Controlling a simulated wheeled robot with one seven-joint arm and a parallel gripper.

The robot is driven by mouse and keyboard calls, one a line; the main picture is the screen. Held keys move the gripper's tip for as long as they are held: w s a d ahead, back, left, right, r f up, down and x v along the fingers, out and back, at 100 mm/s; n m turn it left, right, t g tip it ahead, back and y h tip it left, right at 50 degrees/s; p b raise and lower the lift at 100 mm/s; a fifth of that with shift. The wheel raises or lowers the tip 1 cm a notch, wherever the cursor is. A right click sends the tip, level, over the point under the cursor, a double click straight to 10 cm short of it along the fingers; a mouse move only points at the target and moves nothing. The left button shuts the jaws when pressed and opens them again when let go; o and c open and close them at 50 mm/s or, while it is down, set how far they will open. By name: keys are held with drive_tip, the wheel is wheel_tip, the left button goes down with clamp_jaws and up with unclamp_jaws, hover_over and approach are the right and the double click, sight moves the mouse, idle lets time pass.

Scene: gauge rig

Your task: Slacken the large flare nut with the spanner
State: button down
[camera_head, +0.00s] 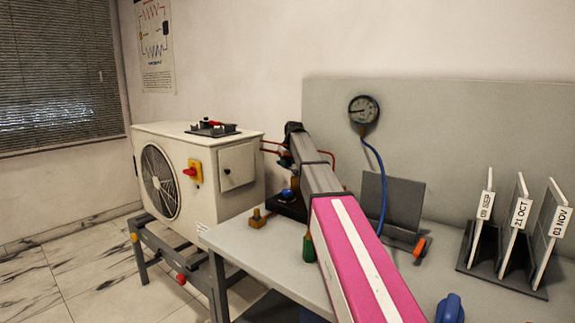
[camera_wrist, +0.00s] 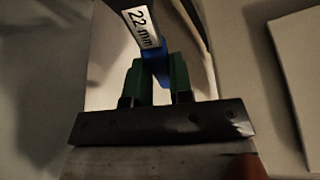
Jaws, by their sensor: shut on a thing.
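In the wrist view, the green fingers of my gripper (camera_wrist: 159,66) are closed on the blue grip of the spanner (camera_wrist: 160,73). A white label reading "22 mm" shows on the spanner above the fingers, and the tool runs out of the top of the picture. The spanner's working end is not visible there. In the head view, my arm reaches over the bench towards the pipes beside the outdoor unit, and I cannot make out the fingers. I cannot clearly pick out the large flare nut in either view; my arm covers part of that area.
The outdoor unit (camera_head: 235,199) stands left of the bench (camera_head: 248,238). A pressure gauge (camera_head: 363,109) hangs on the back panel with a blue hose (camera_head: 381,170). A card rack (camera_head: 500,272) stands at right. A brass fitting (camera_head: 259,219) and a green item (camera_head: 308,248) are on the bench.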

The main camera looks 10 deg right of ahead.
drive_tip(key=shift+w+a, duration=0.35)
drive_tip(key=shift+w, duration=0.4)
drive_tip(key=shift+r, duration=0.15)
drive_tip(key=shift+r, duration=2.15)
drive_tip(key=shift+s, duration=0.1)
